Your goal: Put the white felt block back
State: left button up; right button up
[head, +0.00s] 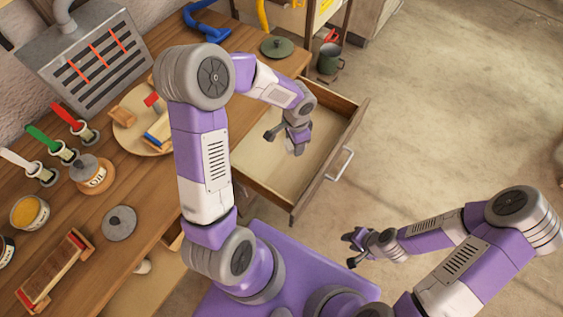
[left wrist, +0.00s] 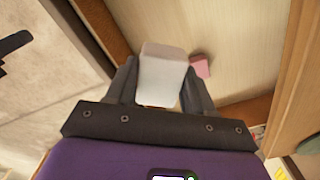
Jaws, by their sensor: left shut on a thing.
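The white felt block (left wrist: 160,78) is between the two fingers of my left gripper in the left wrist view, and the fingers press on its sides. In the head view my left gripper (head: 285,141) hangs over the open drawer (head: 255,166), inside its outline from above. The block is mostly hidden there behind the fingers. The drawer floor also shows behind the block in the left wrist view (left wrist: 240,40). I cannot tell how high the block is above the floor. My right gripper (head: 353,250) is open and empty over the concrete floor, away from the drawer.
A small pink piece (left wrist: 201,67) lies in the drawer close to the block. A dark green lid (head: 277,46) sits on the bench corner. A green mug (head: 330,60) stands beyond the drawer.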

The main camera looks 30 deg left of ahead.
aim_at(281, 161)
pick_arm(q)
jog(key=a+f+m+b, duration=0.2)
jog(key=f+m+b, duration=0.1)
jog(key=f+m, duration=0.2)
jog(key=w+a+f+m+b, duration=0.1)
jog(key=a+f+m+b, duration=0.1)
jog(key=f+m, duration=0.3)
jog(key=a+f+m+b, duration=0.1)
jog(key=f+m+b, duration=0.3)
jog(key=f, duration=0.4)
jog(key=shift+w+a+m+b, duration=0.2)
jog(key=shift+a+m+b, duration=0.2)
jog(key=shift+m, duration=0.5)
jog(key=shift+f, duration=0.15)
jog(key=o, duration=1.1)
